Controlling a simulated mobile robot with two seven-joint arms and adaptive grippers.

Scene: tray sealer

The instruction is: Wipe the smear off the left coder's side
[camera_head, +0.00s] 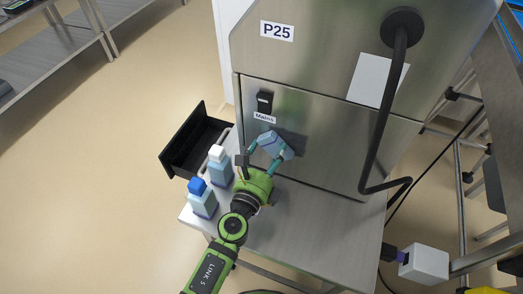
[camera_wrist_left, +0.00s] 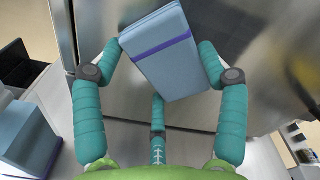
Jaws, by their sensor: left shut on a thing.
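In the left wrist view the cloth (camera_wrist_left: 165,65) sits between the teal fingers. The cloth is in front of the lower steel panel of the machine marked P25 (camera_head: 325,135), below the Mains switch. I cannot tell whether it touches the panel. A dark patch (camera_head: 297,139) shows on the panel beside the cloth; I cannot tell if it is a smear or a reflection. Which thing is the left coder is not clear. My right gripper is not in view.
A blue-capped bottle (camera_head: 203,199) and a white-capped bottle (camera_head: 219,167) stand close left of my gripper on a steel shelf (camera_head: 310,230). A black open bin (camera_head: 176,160) is beyond them. A black cable (camera_head: 370,150) hangs at right. A white box (camera_head: 426,263) is at lower right.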

